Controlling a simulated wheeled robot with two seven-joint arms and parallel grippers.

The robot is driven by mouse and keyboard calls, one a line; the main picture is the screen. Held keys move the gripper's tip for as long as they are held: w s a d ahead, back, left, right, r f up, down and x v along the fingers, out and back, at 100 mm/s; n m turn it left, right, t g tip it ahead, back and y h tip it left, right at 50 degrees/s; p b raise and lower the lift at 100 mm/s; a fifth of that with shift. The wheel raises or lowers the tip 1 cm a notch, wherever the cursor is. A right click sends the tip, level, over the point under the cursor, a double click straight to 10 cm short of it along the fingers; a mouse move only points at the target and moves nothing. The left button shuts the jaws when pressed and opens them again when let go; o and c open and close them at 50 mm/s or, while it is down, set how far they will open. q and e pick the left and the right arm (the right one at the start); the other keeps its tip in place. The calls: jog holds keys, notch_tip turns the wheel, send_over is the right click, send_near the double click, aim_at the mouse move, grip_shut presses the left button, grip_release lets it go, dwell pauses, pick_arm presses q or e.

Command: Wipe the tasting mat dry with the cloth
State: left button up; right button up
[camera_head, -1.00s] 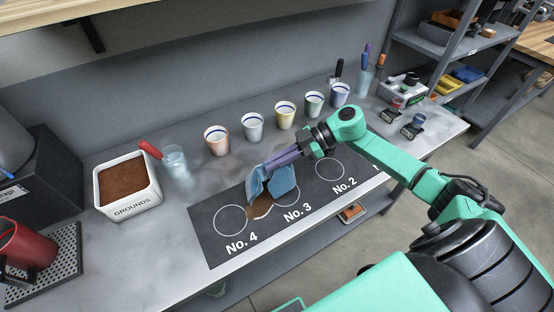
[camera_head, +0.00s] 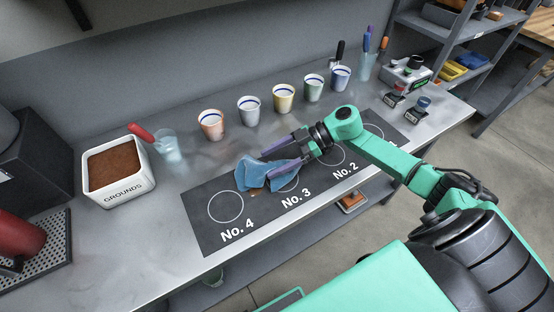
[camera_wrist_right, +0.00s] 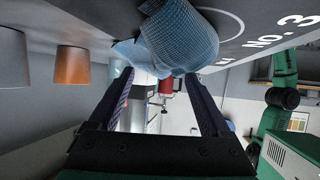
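The dark tasting mat (camera_head: 208,232) lies along the counter, with white circles labelled No. 4, No. 3 and No. 2 showing. A little brown wet patch (camera_head: 258,191) shows at the cloth's lower edge; the cloth hides what lies beneath. In the right wrist view the cloth (camera_wrist_right: 180,35) fills the space at the fingertips, against the mat (camera_wrist_right: 262,18). My left gripper is out of view.
A glass (camera_head: 167,147) with a red-handled tool and a white grounds bin (camera_head: 120,188) stand to the left. The counter's front edge runs close before the mat.

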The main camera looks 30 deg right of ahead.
jog(key=shift+o, duration=0.5)
jog(key=shift+w+a, duration=0.15)
jog(key=shift+w, duration=0.05)
jog(key=shift+s+f+b, duration=0.15)
jog(key=shift+f+b, duration=0.3)
jog(key=shift+f, duration=0.3)
jog(key=shift+f+b, duration=0.45)
jog(key=shift+f, duration=0.4)
jog(key=shift+r, duration=0.15)
jog(key=c, duration=0.3)
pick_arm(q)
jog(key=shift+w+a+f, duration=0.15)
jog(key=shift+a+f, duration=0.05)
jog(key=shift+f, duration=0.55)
pick_arm(e)
grip_shut()
